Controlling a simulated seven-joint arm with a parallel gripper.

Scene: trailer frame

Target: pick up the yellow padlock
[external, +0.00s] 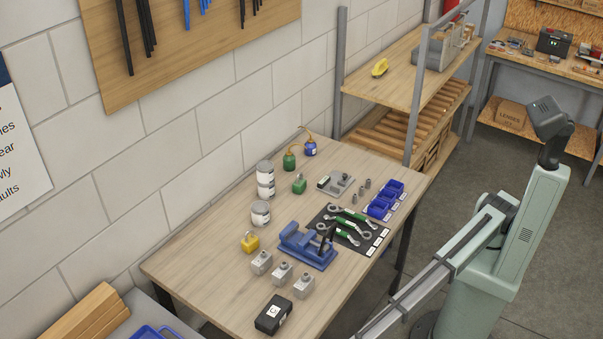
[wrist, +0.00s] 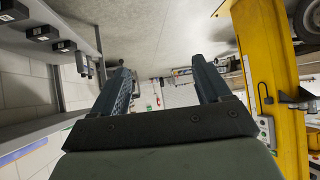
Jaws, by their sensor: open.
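The yellow padlock (external: 250,242) stands on the wooden workbench (external: 190,265), toward its left side near the wall, with its shackle up. It is left of the blue vise (external: 307,246) and just behind a row of grey metal blocks (external: 262,262). My gripper (wrist: 163,72) shows in the wrist view with its two dark fingers spread apart and nothing between them. The wrist view looks out across the room, and the padlock is not in it. I cannot make out my gripper in the external view.
Wrenches lie on a dark mat (external: 350,238) by blue bins (external: 380,208). A black box (external: 273,315) sits near the front edge. Bare wood lies left of the padlock.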

